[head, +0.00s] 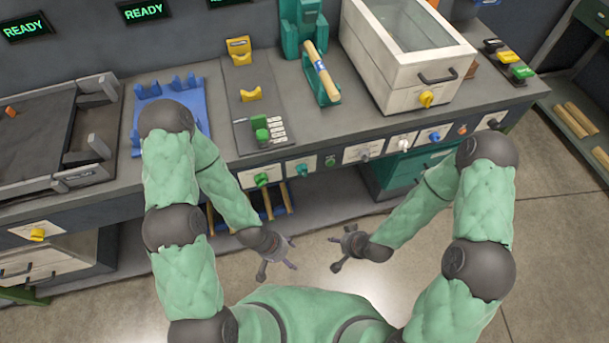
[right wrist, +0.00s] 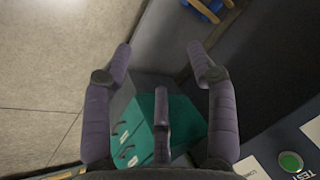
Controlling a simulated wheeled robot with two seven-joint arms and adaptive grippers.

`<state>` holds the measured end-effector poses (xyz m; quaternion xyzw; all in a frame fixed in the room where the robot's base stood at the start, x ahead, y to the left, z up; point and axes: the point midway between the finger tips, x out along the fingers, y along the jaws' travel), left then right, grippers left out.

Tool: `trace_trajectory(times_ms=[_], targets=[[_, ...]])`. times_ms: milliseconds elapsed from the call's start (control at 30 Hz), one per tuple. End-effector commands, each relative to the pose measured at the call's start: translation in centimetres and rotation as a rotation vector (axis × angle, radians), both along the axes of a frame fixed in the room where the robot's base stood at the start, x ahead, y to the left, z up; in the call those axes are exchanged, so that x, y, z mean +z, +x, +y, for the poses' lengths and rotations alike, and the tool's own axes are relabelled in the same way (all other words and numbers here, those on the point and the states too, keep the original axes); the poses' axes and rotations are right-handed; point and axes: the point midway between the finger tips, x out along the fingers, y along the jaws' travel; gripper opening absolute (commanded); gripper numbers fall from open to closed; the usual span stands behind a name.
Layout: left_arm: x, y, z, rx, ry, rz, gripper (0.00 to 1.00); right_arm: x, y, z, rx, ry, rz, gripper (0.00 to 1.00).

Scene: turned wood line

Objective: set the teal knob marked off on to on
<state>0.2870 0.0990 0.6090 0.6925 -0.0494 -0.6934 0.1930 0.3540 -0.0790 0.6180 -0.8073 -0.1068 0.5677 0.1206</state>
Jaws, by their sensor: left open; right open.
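A small teal knob (head: 302,170) sits on a pale label plate on the bench's front panel, between a green knob (head: 262,180) and a dark green button (head: 330,162). Its marking and pointer are too small to read. My left gripper (head: 282,257) is open and empty, below and in front of the panel, apart from the knob. My right gripper (head: 338,253) is open and empty, also below the panel, to the right of the left one. Its spread fingers show in the right wrist view (right wrist: 160,60), with nothing between them.
More controls line the panel to the right: a grey knob (head: 365,155), a white one (head: 403,143) and a blue one (head: 434,136). A teal drawer cabinet (head: 415,168) stands under the bench. A slide switch panel (head: 255,110) and a lidded box (head: 390,75) sit on top.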

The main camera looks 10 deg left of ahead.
Motion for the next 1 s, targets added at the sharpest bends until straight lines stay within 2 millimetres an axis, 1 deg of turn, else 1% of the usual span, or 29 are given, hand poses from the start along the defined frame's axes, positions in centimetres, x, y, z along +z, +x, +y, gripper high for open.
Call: trace_trajectory(times_ms=[33,100,200,300,433,567,700,800,900,1000], targets=[[0.0,0.0,0.0,0.000,0.000,0.000,0.70,0.5,1.1,0.6,0.024,-0.010,-0.074,0.58],[0.0,0.0,0.0,0.000,0.000,0.000,0.70,1.2,2.7,1.4,0.057,-0.024,-0.181,0.58],[0.0,0.0,0.0,0.000,0.000,0.000,0.70,2.6,4.4,2.7,0.099,-0.044,-0.333,0.58],[0.0,0.0,0.0,0.000,0.000,0.000,0.70,4.2,5.8,4.0,0.136,-0.064,-0.486,0.58],[0.0,0.0,0.0,0.000,0.000,0.000,0.70,6.6,6.8,5.8,0.177,-0.087,-0.683,0.58],[0.0,0.0,0.0,0.000,0.000,0.000,0.70,9.3,6.9,7.5,0.205,-0.108,-0.879,0.58],[0.0,0.0,0.0,0.000,0.000,0.000,0.70,12.2,6.0,8.9,0.221,-0.127,-1.073,0.58],[0.0,0.0,0.0,0.000,0.000,0.000,0.70,13.8,5.2,9.6,0.223,-0.137,-1.179,0.58],[0.0,0.0,0.0,0.000,0.000,0.000,0.70,14.9,4.4,9.9,0.221,-0.145,-1.249,0.58],[0.0,0.0,0.0,0.000,0.000,0.000,0.70,15.4,4.1,10.1,0.220,-0.149,-1.286,0.58]])
